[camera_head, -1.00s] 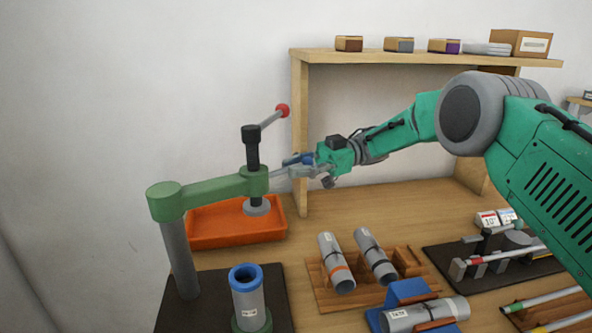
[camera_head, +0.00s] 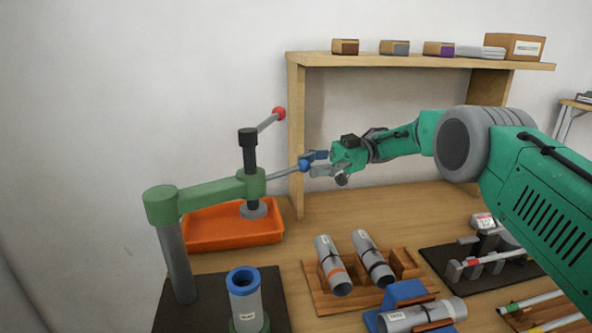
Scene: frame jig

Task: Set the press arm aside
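The green press arm (camera_head: 215,194) reaches right from its grey post at the left. Its head carries a black upright screw with a red-knobbed lever and a round grey foot, which hangs over the orange tray's area. A thin grey rod with a blue knob (camera_head: 303,166) sticks out to the right of the head. My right gripper (camera_head: 311,163) is at the knob. Its two fingers look parted, one above the other, with the knob at or just beyond their tips. Contact cannot be made out. My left gripper is not in view.
A blue-rimmed grey tube (camera_head: 246,297) stands upright on the dark base, clear of the arm. The orange tray (camera_head: 205,239) lies behind. Grey tubes rest on a wooden rack (camera_head: 319,291) and blue cradle (camera_head: 405,291) at right. A wooden shelf (camera_head: 297,140) stands behind my gripper.

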